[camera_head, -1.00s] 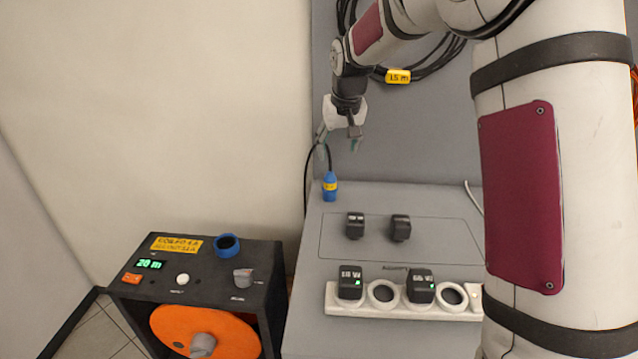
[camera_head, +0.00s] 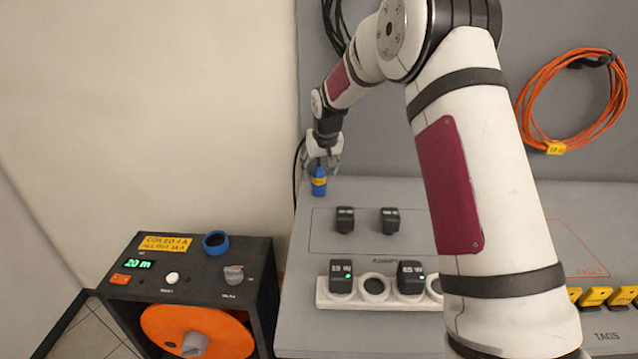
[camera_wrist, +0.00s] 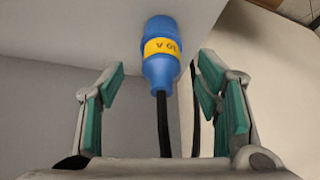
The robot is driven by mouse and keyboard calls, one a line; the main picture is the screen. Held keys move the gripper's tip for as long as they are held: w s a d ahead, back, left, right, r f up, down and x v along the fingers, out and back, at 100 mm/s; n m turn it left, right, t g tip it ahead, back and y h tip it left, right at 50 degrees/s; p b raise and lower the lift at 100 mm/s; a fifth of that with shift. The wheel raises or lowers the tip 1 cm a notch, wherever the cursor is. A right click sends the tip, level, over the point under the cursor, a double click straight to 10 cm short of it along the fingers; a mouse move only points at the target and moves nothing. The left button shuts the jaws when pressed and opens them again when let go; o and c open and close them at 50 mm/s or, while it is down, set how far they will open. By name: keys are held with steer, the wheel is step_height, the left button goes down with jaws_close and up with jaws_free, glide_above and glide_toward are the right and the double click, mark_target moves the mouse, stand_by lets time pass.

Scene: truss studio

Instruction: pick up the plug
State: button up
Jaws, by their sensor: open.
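The plug is blue with a yellow "10 A" band and a black cable. In the head view the plug (camera_head: 319,183) stands at the back left corner of the grey bench, with my gripper (camera_head: 322,160) just above it. In the wrist view the plug (camera_wrist: 161,62) lies ahead of and between the two green-padded fingers of my gripper (camera_wrist: 163,100). The fingers are spread wide, with clear gaps on both sides and nothing held. The black cable (camera_wrist: 163,125) runs from the plug back between the fingers.
Two black adapters (camera_head: 345,219) stand on the bench in front of the plug. A white socket strip (camera_head: 335,300) holds more black units. A black reel box (camera_head: 190,262) with an orange drum stands at left. An orange cable coil (camera_head: 530,85) hangs on the back panel.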

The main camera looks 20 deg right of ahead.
steer(key=x, duration=0.3)
steer(key=shift+a+f, duration=0.1)
steer(key=shift+f, duration=0.1)
steer(key=c, duration=1.3)
